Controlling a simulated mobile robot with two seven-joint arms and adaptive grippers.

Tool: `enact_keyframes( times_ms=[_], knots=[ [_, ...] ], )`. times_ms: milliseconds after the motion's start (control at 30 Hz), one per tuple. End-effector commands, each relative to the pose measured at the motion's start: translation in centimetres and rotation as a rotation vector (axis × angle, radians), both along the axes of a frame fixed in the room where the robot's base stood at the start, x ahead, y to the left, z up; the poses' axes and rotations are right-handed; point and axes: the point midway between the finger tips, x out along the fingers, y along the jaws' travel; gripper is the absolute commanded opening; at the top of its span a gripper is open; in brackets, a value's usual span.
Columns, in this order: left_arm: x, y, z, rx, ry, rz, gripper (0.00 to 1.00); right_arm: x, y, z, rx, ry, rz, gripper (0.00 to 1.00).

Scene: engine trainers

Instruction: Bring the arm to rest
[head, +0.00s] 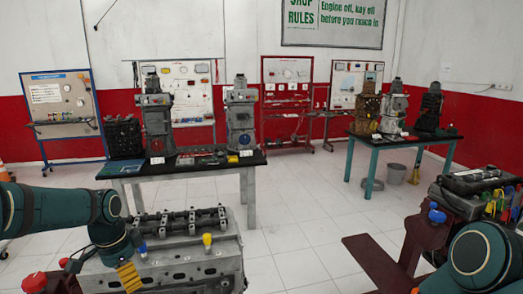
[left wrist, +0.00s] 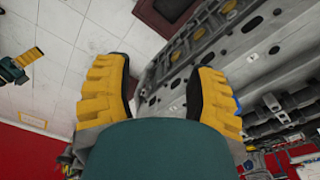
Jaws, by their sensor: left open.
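My left arm (head: 55,207) reaches in from the left in the head view. My left gripper (head: 130,276) hangs beside the left end of a grey engine block (head: 215,262), with a yellow finger showing. In the left wrist view the two yellow fingers of my left gripper (left wrist: 163,95) stand wide apart with nothing between them. The engine block (left wrist: 185,65) lies beyond them, to the right. A teal part with a yellow finger, apparently my right gripper (left wrist: 25,62), shows small in the left wrist view.
A red button (head: 35,281) is near my left arm. A dark red stand (head: 385,262) is at right. A table with engines (head: 190,168) stands behind; tiled floor (head: 305,225) between is clear.

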Motion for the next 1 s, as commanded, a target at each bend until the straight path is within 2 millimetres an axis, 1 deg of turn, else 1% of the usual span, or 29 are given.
enact_keyframes(
  times_ms=[33,67,100,167,200,267,300,367,400,467,500,600,700,800,900,1000],
  knots=[
    [0.4,-1.8,-3.7,-0.028,0.006,0.019,0.56,0.1,0.1,-1.2,0.000,-0.001,0.001,0.56],
    [0.6,-2.8,-5.3,-0.043,-0.001,0.039,0.56,0.1,0.1,-1.5,-0.001,-0.001,0.000,0.56],
    [0.8,-4.2,-7.6,-0.066,-0.004,0.067,0.56,0.1,0.1,-2.0,-0.001,-0.001,0.000,0.56],
    [0.9,-6.4,-11.2,-0.101,-0.008,0.116,0.56,0.1,0.1,-2.8,-0.002,0.000,0.001,0.56],
    [0.7,-7.9,-13.5,-0.126,-0.009,0.153,0.56,0.1,0.1,-3.4,-0.003,0.001,0.001,0.56],
    [0.3,-10.2,-16.9,-0.162,-0.009,0.214,0.56,0.1,0.2,-4.2,-0.004,0.002,0.001,0.56],
    [-0.2,-11.7,-19.3,-0.186,-0.006,0.257,0.56,0.0,0.2,-4.7,-0.004,0.003,0.001,0.56],
    [-1.1,-14.1,-22.6,-0.222,0.000,0.327,0.56,-0.1,0.2,-5.6,-0.005,0.005,0.002,0.56],
    [-2.0,-15.6,-24.9,-0.243,0.007,0.377,0.56,-0.1,0.2,-6.2,-0.005,0.006,0.002,0.56],
    [-3.5,-17.7,-28.1,-0.274,0.018,0.460,0.56,-0.1,0.3,-7.2,-0.007,0.008,0.002,0.56],
    [-4.7,-19.1,-30.1,-0.292,0.028,0.517,0.56,-0.1,0.3,-7.8,-0.007,0.009,0.003,0.56],
    [-7.7,-21.7,-34.1,-0.324,0.046,0.652,0.56,-0.2,0.3,-9.2,-0.008,0.011,0.002,0.56],
    [-10.2,-23.3,-36.6,-0.341,0.059,0.762,0.56,-0.2,0.4,-10.1,-0.011,0.011,0.003,0.56],
    [-11.8,-24.1,-38.0,-0.347,0.064,0.834,0.56,-0.2,0.4,-10.6,-0.010,0.012,0.003,0.56],
    [-12.6,-24.4,-38.5,-0.351,0.063,0.871,0.56,-0.2,0.4,-10.8,-0.011,0.012,0.003,0.56],
    [-12.7,-24.5,-38.5,-0.352,0.061,0.882,0.56,-0.2,0.4,-10.8,-0.011,0.012,0.003,0.56]
  ],
)
